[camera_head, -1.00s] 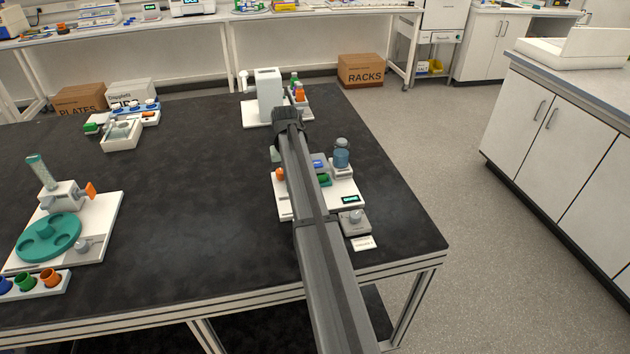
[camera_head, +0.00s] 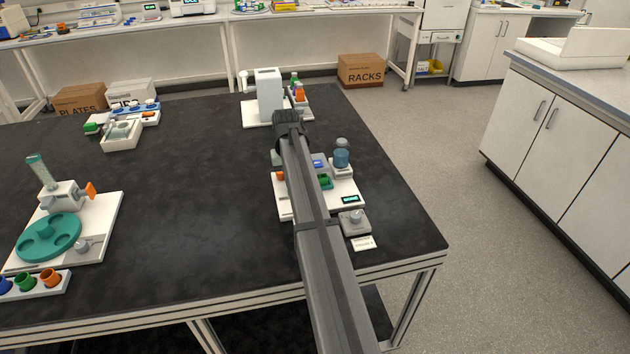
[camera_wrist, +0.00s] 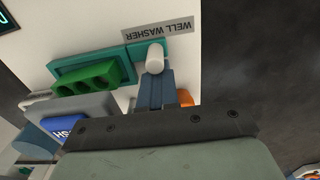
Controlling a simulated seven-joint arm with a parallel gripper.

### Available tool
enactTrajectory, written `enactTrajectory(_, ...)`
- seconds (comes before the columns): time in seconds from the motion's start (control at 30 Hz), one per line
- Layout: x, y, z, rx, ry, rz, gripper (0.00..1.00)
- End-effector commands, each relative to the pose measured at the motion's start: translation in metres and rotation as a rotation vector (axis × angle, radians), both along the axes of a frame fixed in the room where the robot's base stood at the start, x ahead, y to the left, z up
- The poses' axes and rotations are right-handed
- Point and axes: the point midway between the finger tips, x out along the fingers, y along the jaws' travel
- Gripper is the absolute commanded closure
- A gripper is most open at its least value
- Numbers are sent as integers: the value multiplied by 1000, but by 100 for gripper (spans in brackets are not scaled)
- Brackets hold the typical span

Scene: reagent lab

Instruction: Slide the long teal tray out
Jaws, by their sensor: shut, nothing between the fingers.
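The long teal tray (camera_wrist: 90,60) shows in the wrist view on the white base of the station labelled WELL WASHER. A green block with round wells (camera_wrist: 86,82) sits at it. A pale rounded knob (camera_wrist: 155,56) stands at the tray's right end. My gripper (camera_wrist: 155,78) is shut and empty, with its blue-grey fingertips right at the knob. I cannot tell if they touch it. In the head view my arm hides the fingers and most of the tray; the green block (camera_head: 325,181) shows just right of the arm.
An orange part (camera_wrist: 185,98) stands close right of my fingers. A grey block with a blue top (camera_wrist: 60,125) lies at the left. In the head view, a blue-grey bottle (camera_head: 341,158) stands on the station.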

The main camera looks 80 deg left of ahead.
Motion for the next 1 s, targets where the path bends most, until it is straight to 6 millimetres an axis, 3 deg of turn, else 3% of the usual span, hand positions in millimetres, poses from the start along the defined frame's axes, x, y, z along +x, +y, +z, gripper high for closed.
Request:
enactTrajectory(0.4,0,-17,0,-1,0,0,100)
enactTrajectory(1.0,0,-23,0,-1,0,0,100)
